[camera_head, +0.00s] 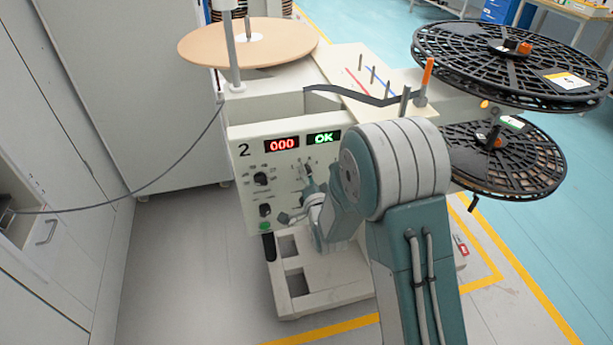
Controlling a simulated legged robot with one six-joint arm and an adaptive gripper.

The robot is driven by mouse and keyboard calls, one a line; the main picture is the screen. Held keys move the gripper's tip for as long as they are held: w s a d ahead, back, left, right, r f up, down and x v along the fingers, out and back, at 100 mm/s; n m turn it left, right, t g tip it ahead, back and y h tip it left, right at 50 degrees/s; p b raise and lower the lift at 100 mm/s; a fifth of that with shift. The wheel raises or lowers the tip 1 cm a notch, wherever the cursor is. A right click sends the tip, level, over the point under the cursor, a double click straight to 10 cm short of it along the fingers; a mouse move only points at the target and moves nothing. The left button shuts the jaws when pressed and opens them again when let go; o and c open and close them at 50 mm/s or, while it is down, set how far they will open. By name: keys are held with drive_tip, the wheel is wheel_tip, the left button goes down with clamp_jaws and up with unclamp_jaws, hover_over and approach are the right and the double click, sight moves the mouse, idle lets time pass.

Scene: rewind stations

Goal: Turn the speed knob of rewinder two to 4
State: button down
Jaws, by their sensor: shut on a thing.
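Rewinder two (237,132) stands ahead, with the number 2 at the upper left of its pale front panel. A red display (282,145) reads 000 and a green display (324,137) reads OK. My arm reaches in from the lower right. My gripper (308,177) is at the right part of the panel, below the displays, shut on a knob there. Dial marks show around its tips. The knob itself is mostly hidden by the gripper and wrist, and its setting cannot be read.
Two dark knobs, an upper one (261,179) and a lower one (265,210), sit left of my gripper, above a green button (265,226). Black reels (510,62) overhang at right. A tan disc (248,45) is on top. Cabinets (125,90) stand left; floor before them is clear.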

drive_tip(key=shift+m, duration=0.8)
drive_tip(key=shift+f, duration=0.1)
drive_tip(key=shift+c, duration=1.3)
unclamp_jaws()
drive_tip(key=shift+w+d, duration=0.1)
drive_tip(key=v, duration=1.2)
